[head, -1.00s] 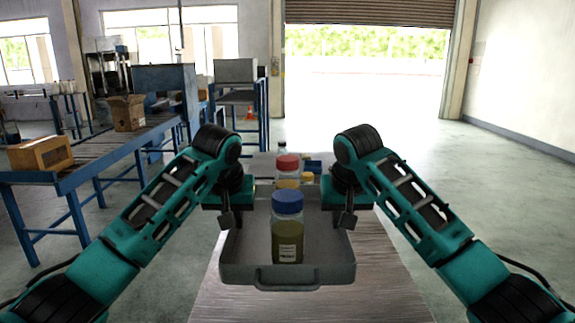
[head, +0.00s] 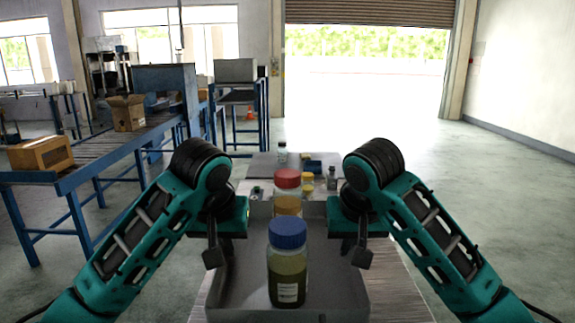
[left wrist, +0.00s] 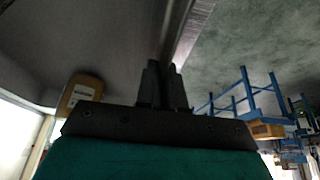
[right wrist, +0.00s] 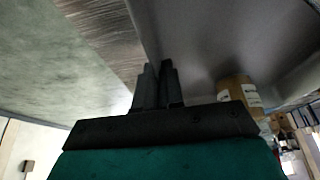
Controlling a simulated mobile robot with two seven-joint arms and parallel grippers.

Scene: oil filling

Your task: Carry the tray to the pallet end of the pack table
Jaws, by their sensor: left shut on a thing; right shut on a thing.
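My left gripper (head: 213,257) is shut on the tray's left wall, which also shows in the left wrist view (left wrist: 178,35). My right gripper (head: 361,257) is shut on the right wall, seen in the right wrist view (right wrist: 150,35). The pack table (head: 410,290) lies beneath.
Beyond the tray, a grey surface (head: 262,166) holds a small bottle (head: 282,153), a blue item (head: 313,167) and a yellow-capped jar (head: 307,180). A blue-framed roller conveyor (head: 85,160) with cardboard boxes (head: 40,153) stands left. The floor to the right is clear.

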